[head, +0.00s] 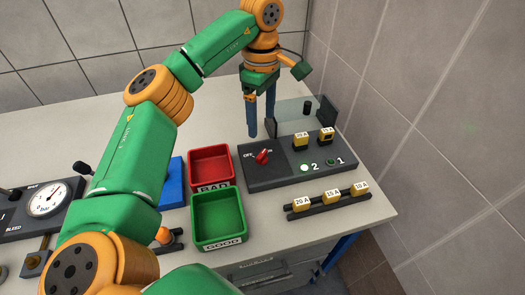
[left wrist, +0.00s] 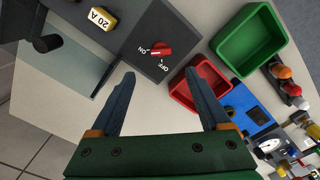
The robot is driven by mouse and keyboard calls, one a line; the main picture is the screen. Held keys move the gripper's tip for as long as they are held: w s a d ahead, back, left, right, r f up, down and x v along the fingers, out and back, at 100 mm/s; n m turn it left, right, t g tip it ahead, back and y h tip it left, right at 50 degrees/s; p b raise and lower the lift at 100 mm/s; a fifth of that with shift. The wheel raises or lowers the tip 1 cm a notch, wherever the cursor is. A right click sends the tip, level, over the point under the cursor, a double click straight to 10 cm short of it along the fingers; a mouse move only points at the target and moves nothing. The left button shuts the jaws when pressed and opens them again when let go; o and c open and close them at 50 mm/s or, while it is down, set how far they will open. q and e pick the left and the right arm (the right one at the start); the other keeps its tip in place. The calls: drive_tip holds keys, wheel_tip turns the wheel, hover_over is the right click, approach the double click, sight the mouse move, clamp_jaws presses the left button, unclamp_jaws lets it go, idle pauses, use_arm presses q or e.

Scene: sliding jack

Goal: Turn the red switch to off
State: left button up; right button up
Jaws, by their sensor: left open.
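The red switch (head: 262,157) is a small rotary knob on the left part of a dark grey panel (head: 290,176). OFF and ON are printed beside it. In the left wrist view the red switch (left wrist: 162,50) has one end toward the ON print. My left gripper (head: 261,127) is open and empty, its blue-grey fingers pointing down behind and above the switch. In the left wrist view the switch lies just beyond the gap between the fingertips (left wrist: 162,74), apart from both. My right gripper does not show.
A clear shield (head: 297,112) stands at the panel's back, close to my left fingers. A red bin (head: 211,150) and green bin (head: 198,215) stand left; a fuse rack (head: 318,205) lies in front.

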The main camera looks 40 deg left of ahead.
sight(262, 154)
use_arm(q)
drive_tip(key=f+b, duration=0.2)
drive_tip(key=f, duration=0.1)
drive_tip(key=shift+s+d+f, duration=0.15)
drive_tip(key=shift+s, duration=0.05)
drive_tip(key=shift+f+b, duration=0.3)
wheel_tip(262, 154, down, 7)
drive_tip(key=shift+r, duration=0.1)
drive_tip(key=shift+w+p, duration=0.1)
drive_tip(key=shift+p, duration=0.2)
clamp_jaws()
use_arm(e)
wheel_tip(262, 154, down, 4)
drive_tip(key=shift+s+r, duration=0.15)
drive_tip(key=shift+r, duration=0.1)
